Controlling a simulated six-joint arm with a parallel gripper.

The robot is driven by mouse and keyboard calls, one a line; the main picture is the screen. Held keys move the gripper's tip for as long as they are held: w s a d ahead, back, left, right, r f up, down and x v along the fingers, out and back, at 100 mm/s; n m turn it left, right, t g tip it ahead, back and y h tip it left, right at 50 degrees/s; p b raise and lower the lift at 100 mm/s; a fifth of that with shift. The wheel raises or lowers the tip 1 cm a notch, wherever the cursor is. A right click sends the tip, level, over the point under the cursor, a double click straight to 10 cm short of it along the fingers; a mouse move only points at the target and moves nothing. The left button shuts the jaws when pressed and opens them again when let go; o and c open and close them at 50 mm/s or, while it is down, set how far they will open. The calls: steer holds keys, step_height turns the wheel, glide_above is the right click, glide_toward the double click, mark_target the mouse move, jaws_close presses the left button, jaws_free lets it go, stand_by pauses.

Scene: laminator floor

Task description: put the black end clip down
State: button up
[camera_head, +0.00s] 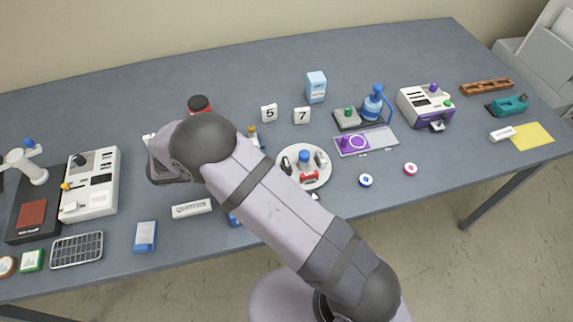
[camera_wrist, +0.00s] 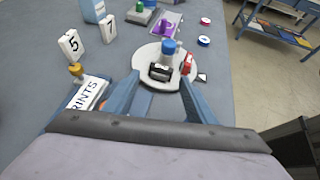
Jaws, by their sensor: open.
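A black piece that looks like the black end clip (camera_wrist: 160,72) rests on the round white plate (camera_wrist: 146,54) in the wrist view, just beyond my fingertips. It also shows at the left side of the plate in the camera_head view (camera_head: 285,165). My gripper (camera_wrist: 160,82) is open, with one finger to each side of the clip in the picture. I cannot tell whether the fingers touch it. In the camera_head view my fingertips are hidden by my own arm.
The plate also holds a blue-topped piece (camera_wrist: 168,47) and a red piece (camera_wrist: 187,63). A label strip (camera_wrist: 85,94) and number blocks 5 (camera_wrist: 71,45) and 7 (camera_wrist: 108,29) stand left of the plate. Blue (camera_head: 365,180) and pink (camera_head: 410,169) discs lie to its right.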

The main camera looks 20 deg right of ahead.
mark_target(286, 163)
steer(key=shift+s+p+x, duration=0.2)
steer(key=shift+p+x, duration=1.65)
steer(key=shift+x, duration=1.9)
steer(key=shift+f, duration=0.1)
steer(key=c, duration=0.9)
steer(key=shift+o, duration=0.2)
steer(key=shift+r, duration=0.2)
step_height(286, 163, up, 10)
steer(key=b, duration=0.2)
